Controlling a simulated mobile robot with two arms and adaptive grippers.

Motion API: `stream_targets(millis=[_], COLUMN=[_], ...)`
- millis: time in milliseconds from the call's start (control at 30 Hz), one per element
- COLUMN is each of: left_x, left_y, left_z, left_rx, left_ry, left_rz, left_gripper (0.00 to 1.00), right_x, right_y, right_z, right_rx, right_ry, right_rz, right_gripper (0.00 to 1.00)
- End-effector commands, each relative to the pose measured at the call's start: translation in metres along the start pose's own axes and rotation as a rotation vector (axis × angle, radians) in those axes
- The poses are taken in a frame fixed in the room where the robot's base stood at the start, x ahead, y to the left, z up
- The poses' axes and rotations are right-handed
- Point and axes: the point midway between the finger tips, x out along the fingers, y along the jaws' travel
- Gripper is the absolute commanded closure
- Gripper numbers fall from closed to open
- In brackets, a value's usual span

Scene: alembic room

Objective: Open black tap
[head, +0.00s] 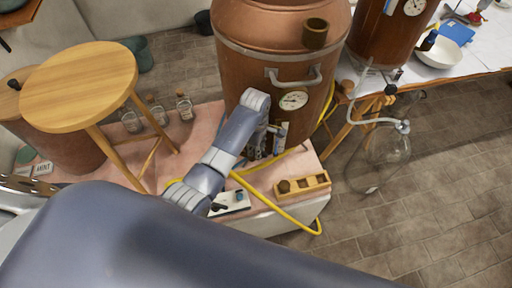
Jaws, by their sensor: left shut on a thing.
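A large copper still (240,72) with a gauge (293,100) and a metal handle (293,77) stands on the pink-topped block. My left gripper (268,141) is at the lower front of the still, just left of and below the gauge. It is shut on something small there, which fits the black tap. The tap itself is hidden by the gripper and wrist, so its angle cannot be told. My right gripper is not in view.
A round wooden stool (80,84) stands at the left. A yellow hose (275,204) and a wooden rack (302,186) lie on the block in front of the still. A glass flask (388,145) and a white bowl (439,52) are at the right.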

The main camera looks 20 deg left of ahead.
Motion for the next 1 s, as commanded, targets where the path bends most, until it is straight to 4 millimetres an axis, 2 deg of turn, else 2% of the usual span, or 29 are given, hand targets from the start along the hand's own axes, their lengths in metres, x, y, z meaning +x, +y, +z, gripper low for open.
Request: stream_targets(millis=[267,1000], left_x=[0.000,-0.001], left_y=[-0.003,-0.011], left_z=[0.000,-0.006], left_rx=[0.188,0.889], left_ry=[-0.004,-0.019], left_rz=[0.000,0.001], left_gripper=[1.00,1.00], right_x=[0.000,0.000], right_y=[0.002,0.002], right_z=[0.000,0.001], right_rx=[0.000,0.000], right_ry=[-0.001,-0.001], right_rz=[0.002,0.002], right_gripper=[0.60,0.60])
